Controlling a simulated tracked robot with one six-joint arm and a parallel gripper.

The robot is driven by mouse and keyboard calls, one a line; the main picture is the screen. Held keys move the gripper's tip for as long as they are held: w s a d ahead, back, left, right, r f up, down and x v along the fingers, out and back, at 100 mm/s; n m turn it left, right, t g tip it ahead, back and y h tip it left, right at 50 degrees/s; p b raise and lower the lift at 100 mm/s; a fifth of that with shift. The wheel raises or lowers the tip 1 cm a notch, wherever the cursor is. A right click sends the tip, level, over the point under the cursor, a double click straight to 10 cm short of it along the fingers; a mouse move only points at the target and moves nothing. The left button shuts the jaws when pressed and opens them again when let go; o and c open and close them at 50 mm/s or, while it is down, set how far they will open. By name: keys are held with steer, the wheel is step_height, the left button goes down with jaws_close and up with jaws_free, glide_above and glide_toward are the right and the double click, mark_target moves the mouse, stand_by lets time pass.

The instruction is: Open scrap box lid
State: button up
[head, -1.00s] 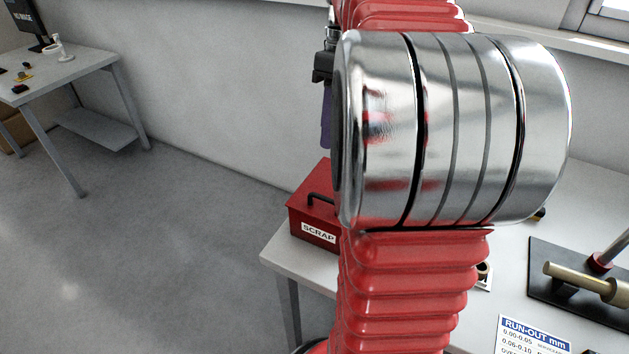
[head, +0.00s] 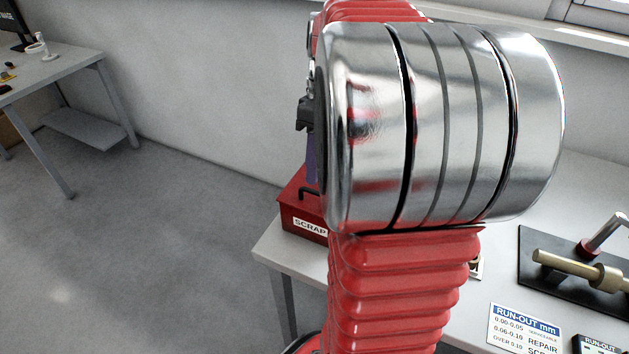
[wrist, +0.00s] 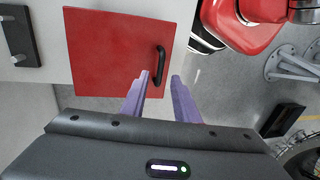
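The red scrap box (head: 303,226) stands at the left end of the white workbench, with a SCRAP label on its front. Its lid (wrist: 112,52) lies flat and shut in the wrist view, with a black handle (wrist: 159,64) near one edge. My gripper (wrist: 159,82) has two purple fingers set apart, with the handle just beyond the gap between the tips. I cannot tell whether a fingertip touches the handle. In the head view my arm hides most of the gripper and part of the box.
The white bench (head: 505,225) holds a black fixture with a shaft (head: 580,268) and a run-out card (head: 524,330) at right. Another table (head: 60,75) stands at far left. The grey floor (head: 170,240) between them is clear. A wall is close behind the box.

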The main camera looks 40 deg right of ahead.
mark_target(314, 191)
steer(key=shift+s+a+f, duration=0.1)
steer(key=shift+a+f, duration=0.1)
steer(key=shift+f, duration=0.8)
steer(key=shift+s+a+f, duration=0.1)
steer(key=shift+a+f, duration=0.1)
steer(key=shift+f, duration=0.8)
jaws_close()
steer(key=shift+a, duration=0.15)
steer(key=shift+w, duration=0.1)
